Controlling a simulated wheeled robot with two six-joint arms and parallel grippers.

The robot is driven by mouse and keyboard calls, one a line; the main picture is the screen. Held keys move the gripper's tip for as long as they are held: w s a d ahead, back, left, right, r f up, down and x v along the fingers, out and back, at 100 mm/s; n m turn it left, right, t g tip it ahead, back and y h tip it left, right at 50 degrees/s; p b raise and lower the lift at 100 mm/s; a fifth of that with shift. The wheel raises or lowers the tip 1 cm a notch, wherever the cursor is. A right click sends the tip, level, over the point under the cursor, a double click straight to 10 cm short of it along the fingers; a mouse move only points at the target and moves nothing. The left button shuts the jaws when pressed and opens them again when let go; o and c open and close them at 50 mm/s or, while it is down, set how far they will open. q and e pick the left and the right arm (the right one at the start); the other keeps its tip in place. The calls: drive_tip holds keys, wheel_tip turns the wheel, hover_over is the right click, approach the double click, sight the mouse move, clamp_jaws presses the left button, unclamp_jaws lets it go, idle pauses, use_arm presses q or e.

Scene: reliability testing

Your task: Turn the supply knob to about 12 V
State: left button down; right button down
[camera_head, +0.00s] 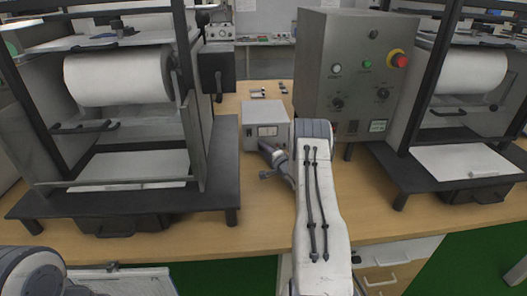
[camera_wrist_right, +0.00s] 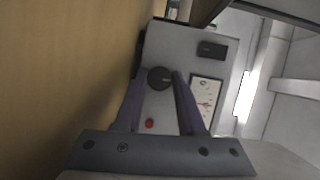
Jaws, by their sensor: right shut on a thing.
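The power supply (camera_head: 262,112) is a small light-grey box on the wooden table, with a meter on its front. In the right wrist view its front panel (camera_wrist_right: 185,45) shows a round dark knob (camera_wrist_right: 160,78), a white dial meter (camera_wrist_right: 205,99) with a reddish needle, and a red round part (camera_wrist_right: 150,123). The meter's numbers are too small to read. My right gripper (camera_head: 268,150) is in front of the supply. In the wrist view its fingers (camera_wrist_right: 160,79) are shut on the knob, one at each side. The knob is hidden in the head view. My left gripper is out of view.
A tall grey control cabinet (camera_head: 350,70) with a red emergency button (camera_head: 398,60) stands right of the supply. Dark-framed roll machines (camera_head: 222,165) stand left and right. Small items (camera_head: 257,94) lie behind the supply. The table front is bare.

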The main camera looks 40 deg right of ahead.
drive_tip(key=shift+d+r, duration=0.1)
drive_tip(key=shift+d, duration=0.1)
drive_tip(key=c, duration=0.8)
unclamp_jaws()
drive_tip(key=shift+s, duration=0.1)
drive_tip(key=shift+s, duration=0.2)
drive_tip(key=s, duration=0.3)
drive_tip(key=s+a, duration=0.1)
drive_tip(key=s, duration=0.5)
drive_tip(key=shift+s+a+r, duration=0.25)
drive_tip(key=shift+s+r, duration=0.1)
drive_tip(key=shift+s, duration=0.05)
